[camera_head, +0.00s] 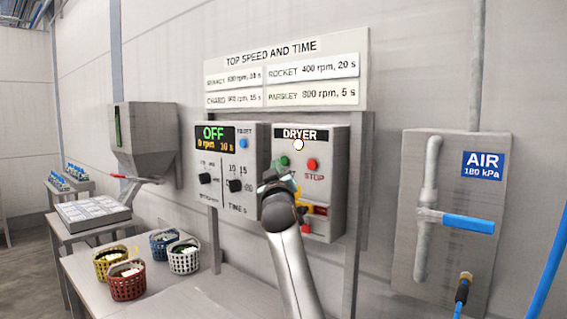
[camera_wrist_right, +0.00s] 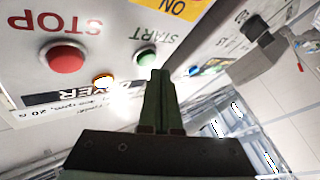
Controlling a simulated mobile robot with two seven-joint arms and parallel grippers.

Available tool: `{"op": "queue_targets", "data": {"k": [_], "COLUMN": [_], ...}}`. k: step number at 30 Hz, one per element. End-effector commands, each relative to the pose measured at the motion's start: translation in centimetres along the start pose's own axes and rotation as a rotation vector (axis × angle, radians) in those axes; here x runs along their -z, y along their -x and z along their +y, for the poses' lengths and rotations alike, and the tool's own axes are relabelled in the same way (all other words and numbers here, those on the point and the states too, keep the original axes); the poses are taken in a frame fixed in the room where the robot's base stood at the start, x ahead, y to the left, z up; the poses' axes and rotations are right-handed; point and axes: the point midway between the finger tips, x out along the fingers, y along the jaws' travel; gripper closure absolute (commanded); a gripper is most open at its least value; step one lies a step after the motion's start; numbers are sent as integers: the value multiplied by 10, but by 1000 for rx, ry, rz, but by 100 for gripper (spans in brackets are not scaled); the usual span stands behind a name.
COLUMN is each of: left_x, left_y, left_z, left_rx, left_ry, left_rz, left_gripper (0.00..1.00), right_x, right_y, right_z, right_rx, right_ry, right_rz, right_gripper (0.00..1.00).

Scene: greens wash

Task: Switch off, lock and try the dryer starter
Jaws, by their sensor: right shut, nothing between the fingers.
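The dryer starter (camera_head: 338,170) is a grey box on the wall panel, labelled DRYER. Its lamp (camera_head: 298,144) glows, also in the right wrist view (camera_wrist_right: 104,82). Below are the green START button (camera_head: 285,160) and the red STOP button (camera_head: 312,163). A yellow and red switch (camera_head: 318,210) sits lower, partly hidden by my right arm. A red piece (camera_head: 306,228) shows under it; I cannot tell what it is. My right gripper (camera_head: 277,178) is shut and empty in front of the box's left part. In the wrist view its fingertips (camera_wrist_right: 160,75) overlap the START button's edge (camera_wrist_right: 146,55); contact cannot be told.
A control box (camera_head: 222,135) reading OFF stands left of the starter. An air panel (camera_head: 450,220) with a blue-handled valve (camera_head: 468,222) is at right. Several baskets (camera_head: 127,281) stand on the table (camera_head: 200,296) below. A grey hopper (camera_head: 145,140) hangs farther left.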

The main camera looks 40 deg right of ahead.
Motion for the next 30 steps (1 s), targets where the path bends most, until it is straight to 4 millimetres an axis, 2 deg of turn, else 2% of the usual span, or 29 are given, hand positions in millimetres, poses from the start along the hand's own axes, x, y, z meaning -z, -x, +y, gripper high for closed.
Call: {"op": "queue_targets", "data": {"k": [15,30], "left_x": [-4,-4], "left_y": [-4,-4], "left_z": [0,0], "left_rx": [0,0], "left_ry": [0,0], "left_rz": [0,0], "left_gripper": [50,50], "right_x": [23,25], "right_y": [32,34], "right_z": [-24,-25], "right_rx": [2,0], "right_ry": [0,0], "right_rz": [0,0], "right_gripper": [100,100]}}
